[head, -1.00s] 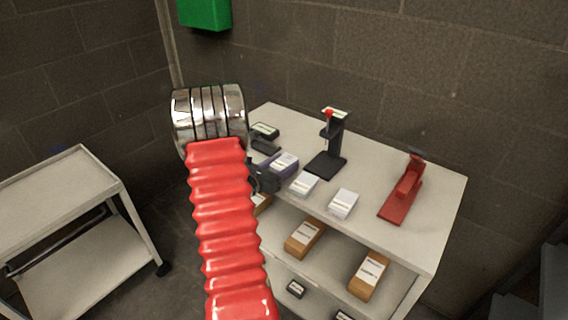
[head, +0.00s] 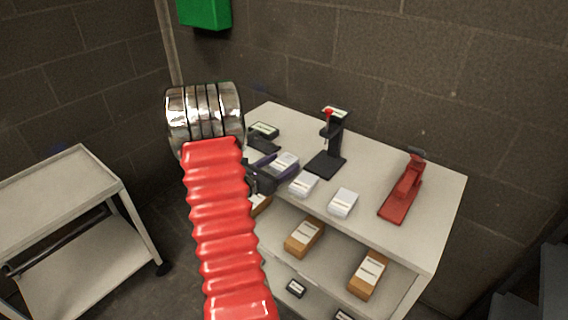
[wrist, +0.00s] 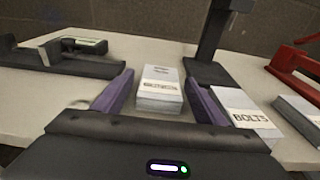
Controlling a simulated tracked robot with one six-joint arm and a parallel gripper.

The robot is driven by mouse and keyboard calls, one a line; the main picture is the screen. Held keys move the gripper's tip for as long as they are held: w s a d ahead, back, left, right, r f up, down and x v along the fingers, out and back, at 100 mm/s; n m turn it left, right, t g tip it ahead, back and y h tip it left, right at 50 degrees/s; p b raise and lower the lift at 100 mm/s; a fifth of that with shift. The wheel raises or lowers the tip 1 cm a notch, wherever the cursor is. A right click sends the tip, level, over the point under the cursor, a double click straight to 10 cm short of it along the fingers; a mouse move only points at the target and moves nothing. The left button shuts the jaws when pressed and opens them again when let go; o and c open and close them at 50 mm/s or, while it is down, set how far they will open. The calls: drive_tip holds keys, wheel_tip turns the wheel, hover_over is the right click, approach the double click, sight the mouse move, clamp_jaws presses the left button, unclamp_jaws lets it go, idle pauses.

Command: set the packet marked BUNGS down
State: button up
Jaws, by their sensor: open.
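A white packet (wrist: 160,90) with a printed label lies flat on the shelf unit's top (head: 385,232), and it also shows in the head view (head: 286,161). Its lettering is too blurred for me to read surely as BUNGS. My gripper (wrist: 160,102) is open, its purple fingers on either side of this packet, with a gap on each side. In the head view my gripper (head: 268,170) is at the unit's front left edge, partly hidden by my red arm.
A packet marked BOLTS (wrist: 248,122) lies just right of my right finger. Another white packet (head: 343,202) lies farther right. A black stand (head: 328,150), a red tool (head: 402,190) and a dark device (head: 263,131) stand on top. A trolley (head: 65,190) is left.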

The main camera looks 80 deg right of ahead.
drive_tip(key=v, duration=1)
drive_tip(key=shift+w+a, duration=0.15)
drive_tip(key=shift+a, duration=0.15)
drive_tip(key=shift+r, duration=0.1)
drive_tip(key=w+a+r+m+t+y, duration=0.3)
drive_tip(key=a+r+m+t+y, duration=0.1)
drive_tip(key=a, duration=1.3)
drive_tip(key=w+a+r+m+t+y, duration=0.4)
drive_tip(key=a+r+m+y, duration=0.1)
drive_tip(key=a, duration=1.3)
drive_tip(key=w+a+r+m+t+y, duration=0.3)
drive_tip(key=a+r+m+t+y, duration=0.1)
drive_tip(key=a, duration=1.4)
drive_tip(key=shift+w+r+y, duration=0.4)
drive_tip(key=shift+r+y, duration=0.4)
drive_tip(key=shift+y, duration=0.2)
drive_tip(key=shift+o, duration=0.5)
